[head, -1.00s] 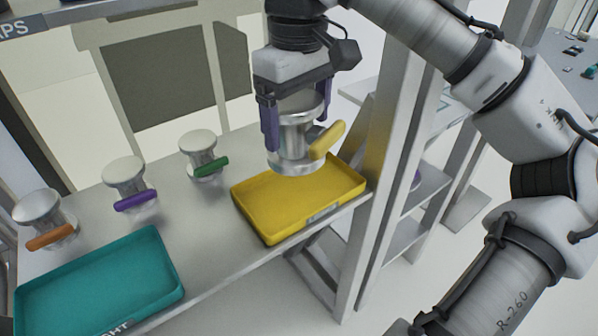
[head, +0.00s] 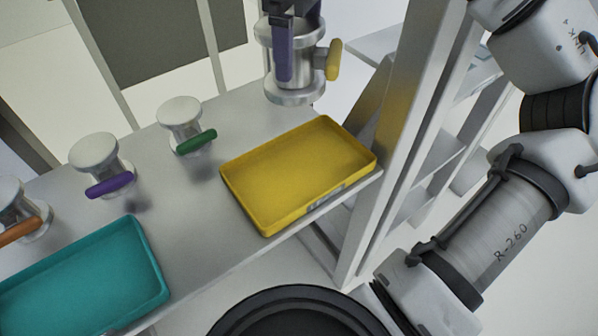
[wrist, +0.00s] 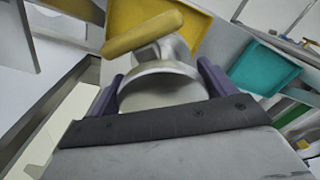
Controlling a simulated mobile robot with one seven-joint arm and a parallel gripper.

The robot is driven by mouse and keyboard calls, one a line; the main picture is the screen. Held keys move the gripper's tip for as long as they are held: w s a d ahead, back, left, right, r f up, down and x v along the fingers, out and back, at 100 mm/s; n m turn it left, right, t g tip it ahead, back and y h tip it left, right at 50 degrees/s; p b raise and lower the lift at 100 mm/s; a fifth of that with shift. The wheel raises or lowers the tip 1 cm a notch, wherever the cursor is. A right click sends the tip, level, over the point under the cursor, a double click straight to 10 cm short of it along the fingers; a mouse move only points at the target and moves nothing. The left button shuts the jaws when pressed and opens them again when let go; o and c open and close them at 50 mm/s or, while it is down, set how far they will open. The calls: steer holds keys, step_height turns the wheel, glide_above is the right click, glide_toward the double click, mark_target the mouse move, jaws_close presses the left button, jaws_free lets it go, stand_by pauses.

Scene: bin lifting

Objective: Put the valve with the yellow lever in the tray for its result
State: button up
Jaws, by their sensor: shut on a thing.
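The silver valve with the yellow lever (head: 296,84) is held in the air by my gripper (head: 283,50), its purple fingers closed around the valve's body. It hangs behind the far edge of the yellow tray (head: 258,215) in the head view. In the wrist view the valve (wrist: 165,72) sits between the fingers of my gripper (wrist: 160,88), its yellow lever pointing to the upper left. The yellow tray is empty. The teal tray (head: 150,260), at the lower left, is also empty in its visible part. The yellow tray's label is too small to read.
Valves with a green lever (head: 180,118), a purple lever (head: 95,152) and an orange lever (head: 10,195) stand in a row on the grey shelf (head: 205,250). A grey upright post (head: 405,110) rises right of the yellow tray. Bare shelf lies between the two trays.

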mark_target(308, 89)
steer(key=n+b, duration=0.1)
steer(key=n, duration=0.3)
steer(key=shift+d+n, duration=0.1)
steer(key=shift+n, duration=0.2)
steer(key=n+b, duration=0.1)
steer(key=n, duration=0.3)
steer(key=shift+y+b, duration=0.3)
steer(key=shift+y, duration=0.1)
step_height(308, 89, down, 20)
steer(key=shift+r+b, duration=0.1)
steer(key=shift+b, duration=1.05)
steer(key=o, duration=1.9)
steer(key=shift+f, duration=0.2)
steer(key=shift+o, duration=0.2)
steer(key=shift+n, duration=0.3)
steer(key=r, duration=0.8)
steer(key=d+r, duration=0.1)
steer(key=r, duration=0.3)
steer(key=shift+w+d+r+p, duration=0.1)
steer(key=shift+w+r+p, duration=0.1)
steer(key=shift+p, duration=0.15)
